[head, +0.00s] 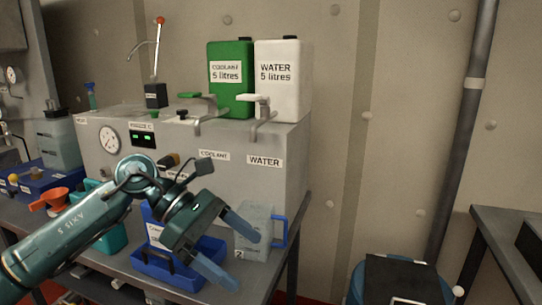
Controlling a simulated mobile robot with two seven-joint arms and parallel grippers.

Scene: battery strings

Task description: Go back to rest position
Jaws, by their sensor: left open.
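My left gripper (232,252) comes in from the left on a teal arm. Its two blue-grey fingers are spread apart with nothing between them. The fingers are in front of a clear jug (258,222) with a blue handle, and the upper finger overlaps the jug in the picture. I cannot tell if it touches. The lower finger is over the right part of a blue tray (148,270) on the bench. My right gripper is not in view.
A grey dispenser unit (284,185) carries a green coolant canister (231,96) and a white water canister (285,98), with taps. A blue drum (357,284) stands right of the bench.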

